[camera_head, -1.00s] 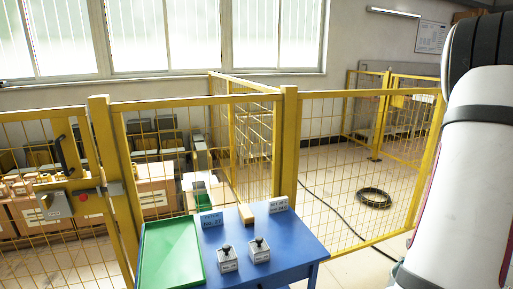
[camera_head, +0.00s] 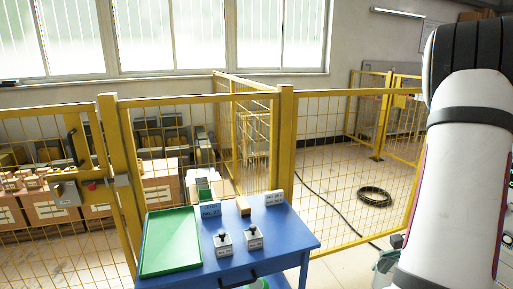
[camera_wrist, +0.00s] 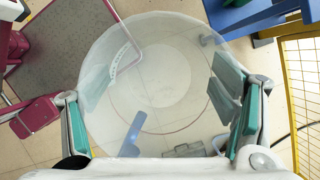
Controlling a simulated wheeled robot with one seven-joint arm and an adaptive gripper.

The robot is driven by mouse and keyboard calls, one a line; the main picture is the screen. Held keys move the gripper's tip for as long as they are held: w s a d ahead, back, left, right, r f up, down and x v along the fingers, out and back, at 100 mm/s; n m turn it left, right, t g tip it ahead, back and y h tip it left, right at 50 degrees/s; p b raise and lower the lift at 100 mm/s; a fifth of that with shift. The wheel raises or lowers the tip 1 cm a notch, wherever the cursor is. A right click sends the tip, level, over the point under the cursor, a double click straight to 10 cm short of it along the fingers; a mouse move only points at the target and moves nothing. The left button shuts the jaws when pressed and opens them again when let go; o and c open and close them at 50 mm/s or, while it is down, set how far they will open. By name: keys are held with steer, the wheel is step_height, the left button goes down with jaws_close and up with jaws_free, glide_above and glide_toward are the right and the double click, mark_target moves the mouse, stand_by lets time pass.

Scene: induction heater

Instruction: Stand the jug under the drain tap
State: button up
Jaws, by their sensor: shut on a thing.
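The jug (camera_wrist: 160,110) is a large, clear, round vessel that fills the middle of the wrist view, seen from above with its circular base showing through. My gripper (camera_wrist: 160,84) is shut on it, with one teal finger pad at its left side and one at its right. In the head view my white arm covers the right side, and a pale teal part of my gripper (camera_head: 386,262) shows at the lower edge beside it. The jug cannot be made out clearly there. I cannot pick out the drain tap in either view.
A blue table (camera_head: 300,240) with a green tray (camera_head: 172,243) and two small labelled boxes (camera_head: 238,240) stands ahead. A yellow mesh fence (camera_head: 340,92) runs behind it. A black coil (camera_head: 374,196) lies beyond. A magenta frame (camera_wrist: 118,10) edges a grey surface (camera_wrist: 85,40) in the wrist view.

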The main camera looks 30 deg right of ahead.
steer(key=w+a+n+g, duration=0.2)
steer(key=w+a+n, duration=0.5)
steer(key=w, duration=0.2)
steer(key=w+a+n+g, duration=0.3)
steer(key=w+a+n, duration=0.3)
steer(key=w, duration=0.4)
steer(key=w+a+n+h, duration=0.1)
steer(key=w+a+n, duration=0.1)
steer(key=a+n, duration=0.2)
steer(key=w+a+f+n+g+h+p, duration=0.1)
steer(key=w+a+n, duration=0.2)
steer(key=a, duration=0.6)
steer(key=w+a+n+h, duration=0.1)
steer(key=w+a+n, duration=0.2)
steer(key=a, duration=0.4)
steer(key=shift+a+f+n+g+h+p, duration=0.3)
steer(key=shift+f+n+g, duration=0.1)
steer(key=shift+n, duration=0.4)
steer(key=shift+r, duration=0.1)
